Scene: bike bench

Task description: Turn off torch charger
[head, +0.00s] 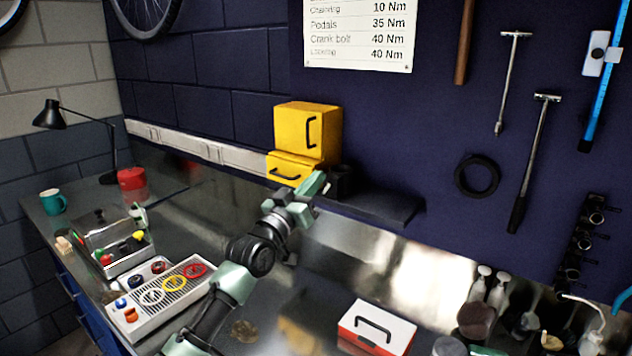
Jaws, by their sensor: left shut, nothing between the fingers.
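My left arm reaches up from the bottom of the head view to the back of the bench. Its gripper (316,184) is shut and empty, just in front of the lower yellow box (288,167) and beside a small dark object (342,180) on the wall shelf. I cannot tell whether the gripper touches either. I cannot clearly pick out a torch charger or its switch; the dark object is partly hidden and too small to identify. My right gripper is not in view.
A white trunking strip (190,145) runs along the wall. A dark shelf (375,207) extends right of the gripper. Bottles (487,284) stand at right.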

